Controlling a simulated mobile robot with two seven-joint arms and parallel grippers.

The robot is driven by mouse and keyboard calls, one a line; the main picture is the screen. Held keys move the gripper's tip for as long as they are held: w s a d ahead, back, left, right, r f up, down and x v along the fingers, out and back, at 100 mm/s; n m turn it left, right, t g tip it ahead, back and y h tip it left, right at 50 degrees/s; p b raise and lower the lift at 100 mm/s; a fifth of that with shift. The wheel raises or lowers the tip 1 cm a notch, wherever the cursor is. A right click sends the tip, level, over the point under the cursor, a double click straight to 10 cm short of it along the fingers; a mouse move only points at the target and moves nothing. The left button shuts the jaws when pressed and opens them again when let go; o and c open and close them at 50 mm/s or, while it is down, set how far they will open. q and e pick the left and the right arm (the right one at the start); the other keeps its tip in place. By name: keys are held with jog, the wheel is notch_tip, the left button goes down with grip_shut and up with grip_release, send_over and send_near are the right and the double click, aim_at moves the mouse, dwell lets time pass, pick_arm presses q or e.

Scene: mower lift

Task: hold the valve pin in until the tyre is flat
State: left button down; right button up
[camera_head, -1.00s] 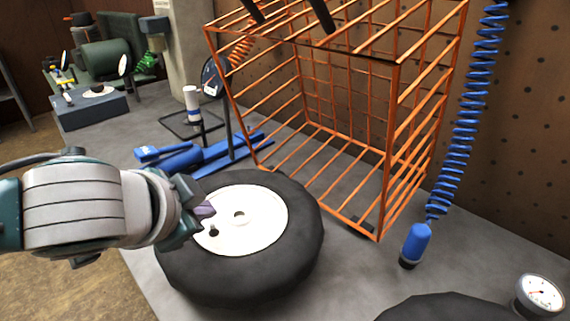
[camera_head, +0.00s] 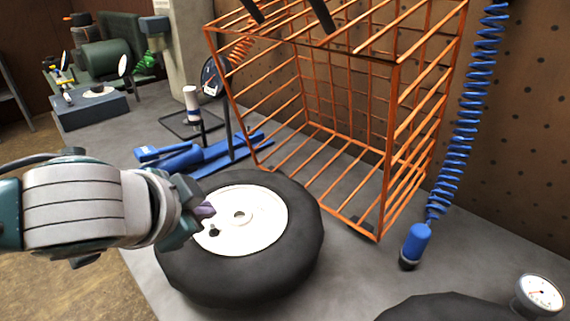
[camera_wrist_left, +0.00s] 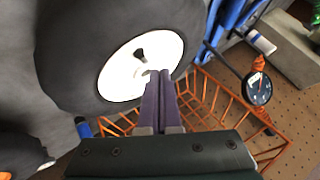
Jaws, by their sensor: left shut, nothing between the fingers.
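The tyre (camera_head: 285,268) lies flat on the grey bench, with a white rim (camera_head: 262,205) facing up. A short dark valve (camera_head: 214,231) stands on the rim's near left part; it also shows in the left wrist view (camera_wrist_left: 139,53). My left gripper (camera_head: 205,210) reaches in from the left over the rim's left edge. Its purple fingers (camera_wrist_left: 161,78) are shut with nothing between them. The tips look close to the valve but beside it; I see no clear contact. The valve's pin is too small to make out. My right gripper is not in view.
An orange wire cage (camera_head: 385,150) stands open behind the tyre. A blue coiled hose (camera_head: 465,120) hangs at the right above a blue fitting (camera_head: 415,243). A gauge (camera_head: 541,294) and another dark tyre (camera_head: 440,308) are at the lower right. Blue tools (camera_head: 185,158) lie behind.

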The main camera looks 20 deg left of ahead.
aim_at(210, 239)
pick_arm(q)
jog(key=shift+f, duration=0.1)
jog(key=shift+f, duration=0.3)
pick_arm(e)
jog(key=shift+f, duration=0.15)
pick_arm(q)
jog(key=shift+f+b, duration=0.3)
jog(key=shift+f, duration=0.05)
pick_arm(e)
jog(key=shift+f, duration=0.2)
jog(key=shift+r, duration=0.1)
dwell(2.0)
pick_arm(q)
jog(key=shift+r+p, duration=0.75)
jog(key=shift+p, duration=0.2)
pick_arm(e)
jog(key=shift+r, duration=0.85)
pick_arm(q)
jog(key=shift+r, duration=0.1)
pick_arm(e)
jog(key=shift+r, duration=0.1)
pick_arm(q)
notch_tip(210, 239, up, 5)
jog(key=p, duration=0.5)
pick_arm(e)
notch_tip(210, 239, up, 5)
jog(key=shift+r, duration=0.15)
pick_arm(q)
jog(key=shift+d, duration=0.1)
